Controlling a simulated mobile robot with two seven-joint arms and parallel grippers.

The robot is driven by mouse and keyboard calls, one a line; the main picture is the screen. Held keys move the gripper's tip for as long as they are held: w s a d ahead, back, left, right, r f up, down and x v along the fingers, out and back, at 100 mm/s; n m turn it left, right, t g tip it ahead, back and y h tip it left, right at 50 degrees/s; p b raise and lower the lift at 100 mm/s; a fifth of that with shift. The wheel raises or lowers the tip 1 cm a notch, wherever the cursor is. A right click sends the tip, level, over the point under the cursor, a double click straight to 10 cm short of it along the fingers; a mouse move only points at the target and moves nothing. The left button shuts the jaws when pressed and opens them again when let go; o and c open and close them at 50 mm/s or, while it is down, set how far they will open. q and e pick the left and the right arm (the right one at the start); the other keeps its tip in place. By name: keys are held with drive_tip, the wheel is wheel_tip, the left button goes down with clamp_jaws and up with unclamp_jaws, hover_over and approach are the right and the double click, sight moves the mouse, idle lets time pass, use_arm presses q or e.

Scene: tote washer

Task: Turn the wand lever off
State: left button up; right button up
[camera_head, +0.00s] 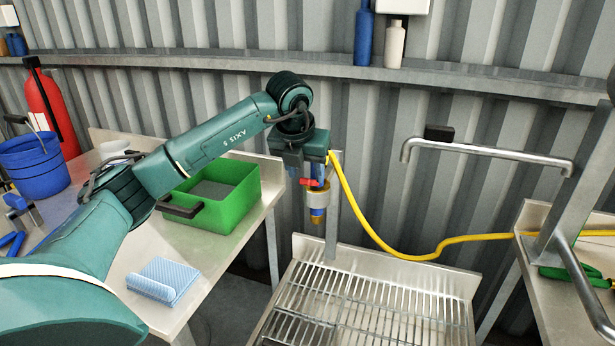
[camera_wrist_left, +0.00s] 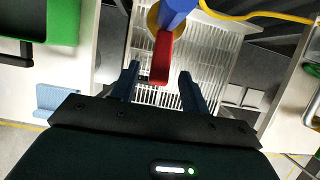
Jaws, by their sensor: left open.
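The wand (camera_head: 318,212) hangs upright at a post above the grated drain stand, with a yellow hose at its top. Its red lever (camera_head: 309,182) sticks out to the left in the head view. In the left wrist view the red lever (camera_wrist_left: 161,58) points toward my gripper from the blue wand body (camera_wrist_left: 176,12). My left gripper (camera_head: 306,180) is at the lever, its fingers partly hidden in the head view. In the left wrist view my left gripper (camera_wrist_left: 158,78) is open, the lever's end between its two fingertips. My right gripper is not in view.
A green tote (camera_head: 226,211) and a blue cloth (camera_head: 163,280) sit on the left steel table. The grated stand (camera_head: 362,310) is below the wand. The yellow hose (camera_head: 392,250) runs right to another table. A bent metal pipe (camera_head: 490,152) stands at right.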

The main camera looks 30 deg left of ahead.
sight(307, 180)
use_arm(q)
drive_tip(key=shift+x, duration=1.8)
drive_tip(key=shift+c, duration=0.5)
clamp_jaws()
